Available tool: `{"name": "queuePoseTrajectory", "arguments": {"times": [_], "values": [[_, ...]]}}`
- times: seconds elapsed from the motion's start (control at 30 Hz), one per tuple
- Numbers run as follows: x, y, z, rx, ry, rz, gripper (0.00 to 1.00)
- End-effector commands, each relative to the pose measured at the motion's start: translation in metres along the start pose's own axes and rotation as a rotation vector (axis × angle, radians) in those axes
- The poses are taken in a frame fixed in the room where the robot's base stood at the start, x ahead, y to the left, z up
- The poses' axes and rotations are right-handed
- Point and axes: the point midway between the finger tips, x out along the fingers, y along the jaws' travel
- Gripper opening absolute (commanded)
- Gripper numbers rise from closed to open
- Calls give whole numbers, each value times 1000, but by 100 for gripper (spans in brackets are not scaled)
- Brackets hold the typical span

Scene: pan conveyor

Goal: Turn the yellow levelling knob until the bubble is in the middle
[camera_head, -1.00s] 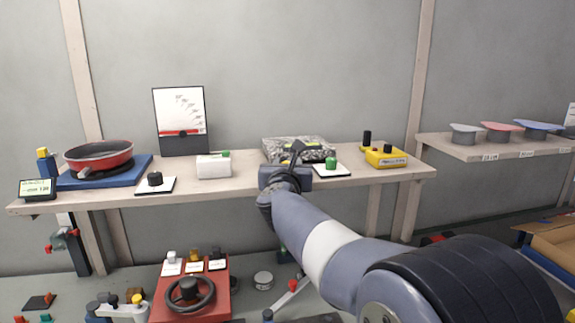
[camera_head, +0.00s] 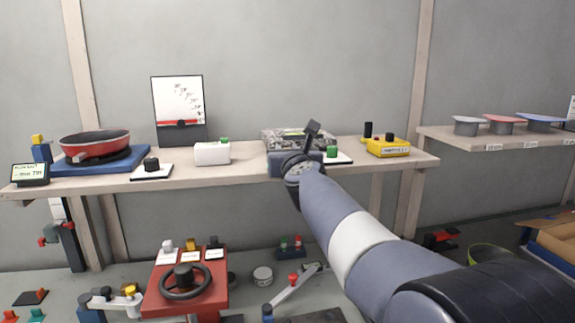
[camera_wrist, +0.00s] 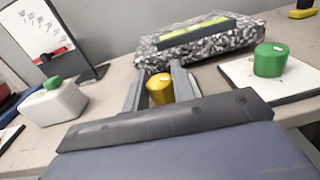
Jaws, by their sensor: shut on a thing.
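The yellow levelling knob (camera_wrist: 160,88) stands at the near side of a speckled grey stone block (camera_wrist: 205,42) in the wrist view. My gripper (camera_wrist: 157,80) is shut on the knob, with one finger on each side of it. A yellow-green level vial (camera_wrist: 193,31) in a dark bar lies on top of the block. I cannot make out where its bubble is. In the head view my wrist hides the knob and fingers, and the block (camera_head: 275,138) shows behind my arm.
A green knob on a white plate (camera_wrist: 295,78) stands close to the right of my gripper. A white box with a green button (camera_wrist: 55,103) is to the left. On the bench are also a red pan (camera_head: 95,143) and a yellow box (camera_head: 388,148).

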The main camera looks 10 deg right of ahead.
Motion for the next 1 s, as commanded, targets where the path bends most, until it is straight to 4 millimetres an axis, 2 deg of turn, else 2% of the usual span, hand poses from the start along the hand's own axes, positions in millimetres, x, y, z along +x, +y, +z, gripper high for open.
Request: {"name": "queuePoseTrajectory", "arguments": {"times": [0.5,0.53,0.6,0.77,1.0], "values": [[-1,0,0,-2,1,53,2],[-1,0,0,-2,1,53,26],[-1,0,0,-2,1,53,32],[-1,0,0,-2,1,53,45],[-2,0,0,-2,1,53,45]]}}
